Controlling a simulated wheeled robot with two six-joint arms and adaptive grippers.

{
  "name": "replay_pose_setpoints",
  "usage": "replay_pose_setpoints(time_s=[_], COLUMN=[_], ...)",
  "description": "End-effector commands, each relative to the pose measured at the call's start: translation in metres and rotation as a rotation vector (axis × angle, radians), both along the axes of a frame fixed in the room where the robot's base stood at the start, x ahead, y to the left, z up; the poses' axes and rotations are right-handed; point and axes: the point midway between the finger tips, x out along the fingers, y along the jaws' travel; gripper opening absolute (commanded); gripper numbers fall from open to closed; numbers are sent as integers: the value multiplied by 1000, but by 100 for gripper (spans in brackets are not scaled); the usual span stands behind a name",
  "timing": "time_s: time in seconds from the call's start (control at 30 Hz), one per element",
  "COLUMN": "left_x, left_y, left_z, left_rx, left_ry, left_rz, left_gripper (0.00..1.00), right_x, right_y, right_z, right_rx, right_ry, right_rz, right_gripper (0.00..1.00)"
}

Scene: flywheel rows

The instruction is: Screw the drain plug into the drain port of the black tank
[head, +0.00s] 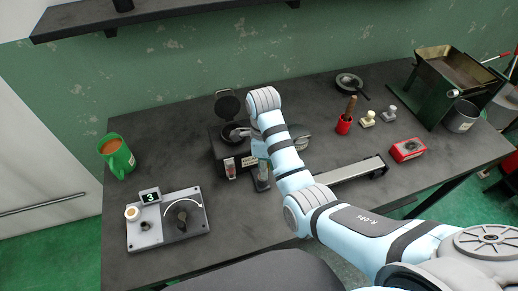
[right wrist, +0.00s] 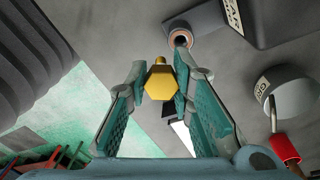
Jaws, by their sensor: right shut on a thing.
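The drain plug (right wrist: 160,82) is a brass-yellow hex head with a short narrower end pointing away from me. My right gripper (right wrist: 160,70) is shut on it, one finger on each side. The black tank (head: 222,146) stands on the bench with its round lid up, partly behind my right arm. In the right wrist view the dark tank body (right wrist: 262,20) shows at the top, with a round copper-rimmed drain port (right wrist: 181,38) just beyond and right of the plug. The plug looks apart from the port. My left gripper is not in view.
A long pale bar (head: 350,176) lies right of my arm.

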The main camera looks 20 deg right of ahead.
Motion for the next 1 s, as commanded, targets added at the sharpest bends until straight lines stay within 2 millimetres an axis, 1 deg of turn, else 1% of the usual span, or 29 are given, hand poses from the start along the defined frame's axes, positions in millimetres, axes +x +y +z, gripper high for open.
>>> replay_pose_setpoints(time_s=[0.03, 0.07, 0.1, 0.13, 0.2, 0.3, 0.37, 0.43, 0.6, 0.67, 0.77, 0.9, 1.0], left_x=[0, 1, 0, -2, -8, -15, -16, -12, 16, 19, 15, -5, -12], left_y=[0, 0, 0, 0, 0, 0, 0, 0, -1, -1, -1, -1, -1], left_z=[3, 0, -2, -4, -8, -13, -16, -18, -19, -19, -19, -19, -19], left_rx=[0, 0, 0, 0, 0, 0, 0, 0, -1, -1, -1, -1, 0], left_ry=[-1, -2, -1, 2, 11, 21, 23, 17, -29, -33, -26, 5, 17], left_rz=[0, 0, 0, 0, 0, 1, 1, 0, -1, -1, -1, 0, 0], left_gripper=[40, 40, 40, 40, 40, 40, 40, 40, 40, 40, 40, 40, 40], right_x=[1, 10, 24, 31, 40, 46, 48, 48, 47, 47, 46, 46, 46], right_y=[-1, -1, -2, -2, -3, -3, -2, -2, -2, -2, -3, -3, -3], right_z=[8, 10, 14, 14, 4, -13, -21, -27, -34, -34, -34, -34, -34], right_rx=[1, 2, 5, 6, 6, 6, 6, 6, 6, 7, 6, 6, 6], right_ry=[10, -21, -68, -91, -94, -90, -89, -86, -86, -85, -85, -84, -84], right_rz=[-1, -5, -9, -10, -10, -9, -9, -9, -9, -9, -10, -10, -10], right_gripper=[0, 0, 0, 0, 0, 0, 0, 0, 0, 0, 0, 0, 0])
